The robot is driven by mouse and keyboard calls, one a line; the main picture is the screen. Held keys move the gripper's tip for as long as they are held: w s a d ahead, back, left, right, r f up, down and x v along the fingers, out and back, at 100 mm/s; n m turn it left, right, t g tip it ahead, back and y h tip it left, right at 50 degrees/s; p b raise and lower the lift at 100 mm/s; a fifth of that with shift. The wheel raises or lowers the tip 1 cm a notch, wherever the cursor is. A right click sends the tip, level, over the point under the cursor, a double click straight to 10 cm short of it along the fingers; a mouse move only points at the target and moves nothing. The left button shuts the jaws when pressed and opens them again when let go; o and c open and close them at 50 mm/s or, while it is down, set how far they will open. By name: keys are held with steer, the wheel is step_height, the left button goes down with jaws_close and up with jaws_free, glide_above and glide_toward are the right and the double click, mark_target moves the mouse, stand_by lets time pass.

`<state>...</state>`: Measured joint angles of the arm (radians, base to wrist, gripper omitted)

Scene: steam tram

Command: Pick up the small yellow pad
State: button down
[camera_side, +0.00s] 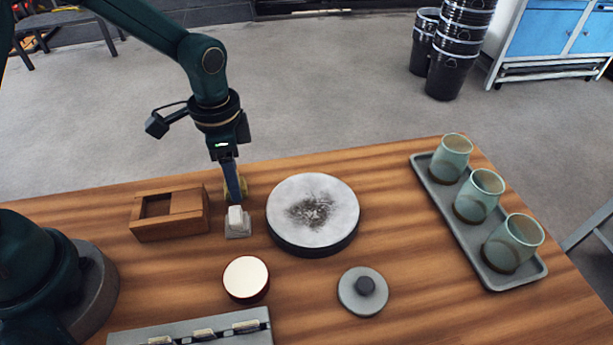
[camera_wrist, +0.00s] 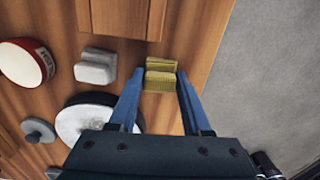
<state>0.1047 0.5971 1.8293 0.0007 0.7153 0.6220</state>
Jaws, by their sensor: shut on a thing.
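The small yellow pad (camera_wrist: 160,80) is between the two blue fingers of my gripper (camera_wrist: 160,76) in the wrist view. It looks like a ridged yellow block in two steps, and a finger is against each side. In the side view my gripper (camera_side: 236,196) points down near the far edge of the wooden table. There the yellow pad (camera_side: 243,187) shows only as a sliver behind the fingers. I cannot tell whether it touches the table. My gripper is shut on the pad.
Close by are a grey-white block (camera_side: 237,224), a wooden box (camera_side: 170,213) with an opening on top, and a round grey-topped disc (camera_side: 330,195). A cream-topped round pot (camera_side: 246,278) and a grey lid (camera_side: 363,291) lie nearer. A tray (camera_side: 437,190) with green cups stands right.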

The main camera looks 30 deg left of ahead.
steer(key=shift+r, duration=0.15)
steer(key=r, duration=0.4)
steer(key=shift+a+r, duration=0.15)
steer(key=shift+a, duration=0.15)
steer(key=s+a+r, duration=0.3)
steer(key=a+r, duration=0.3)
steer(key=a, duration=0.4)
steer(key=shift+s+a+r, duration=0.2)
steer(key=shift+a, duration=0.1)
